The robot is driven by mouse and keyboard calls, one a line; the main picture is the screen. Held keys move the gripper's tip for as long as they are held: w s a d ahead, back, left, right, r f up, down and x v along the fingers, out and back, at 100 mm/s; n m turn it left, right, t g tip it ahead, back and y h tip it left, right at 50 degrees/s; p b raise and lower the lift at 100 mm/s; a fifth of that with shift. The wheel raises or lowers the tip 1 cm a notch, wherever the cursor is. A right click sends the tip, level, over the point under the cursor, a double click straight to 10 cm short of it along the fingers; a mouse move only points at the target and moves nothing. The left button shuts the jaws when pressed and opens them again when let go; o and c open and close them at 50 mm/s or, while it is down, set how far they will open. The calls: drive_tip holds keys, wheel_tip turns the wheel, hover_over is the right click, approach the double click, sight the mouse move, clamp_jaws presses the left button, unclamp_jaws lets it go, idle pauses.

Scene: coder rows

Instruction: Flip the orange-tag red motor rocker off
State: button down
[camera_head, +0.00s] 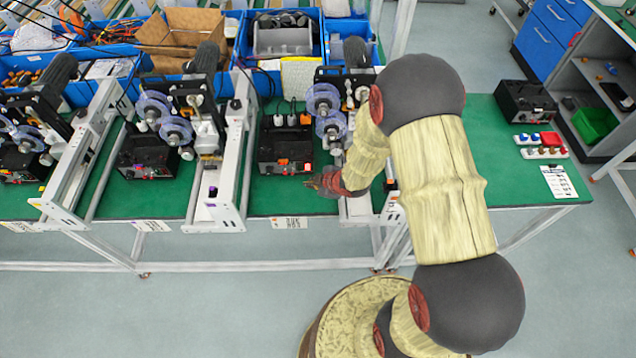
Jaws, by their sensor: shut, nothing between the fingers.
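A black control box (282,145) stands on the green bench in the middle coder row. My gripper (310,183) is shut and empty.
Similar boxes stand left (148,152) and far right (525,101). A white coder frame (228,160) rises left of the middle box; printer reels (328,110) stand to its right. Blue bins (270,82) line the back. Bare green bench (470,150) lies right of my arm.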

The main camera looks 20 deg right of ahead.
sight(309, 167)
drive_tip(key=shift+x, duration=1.05)
drive_tip(key=shift+w+d+r, duration=0.1)
drive_tip(key=shift+w+d, duration=0.05)
drive_tip(key=shift+w, duration=0.45)
drive_tip(key=shift+w+d+r, duration=0.1)
drive_tip(key=shift+w+d, duration=0.05)
drive_tip(key=shift+w, duration=0.45)
drive_tip(key=shift+w+d, duration=0.3)
drive_tip(key=shift+w, duration=0.5)
drive_tip(key=shift+w+d+r+p, duration=0.2)
drive_tip(key=shift+w+r+p, duration=0.3)
drive_tip(key=shift+w+p, duration=0.15)
drive_tip(key=shift+f, duration=0.1)
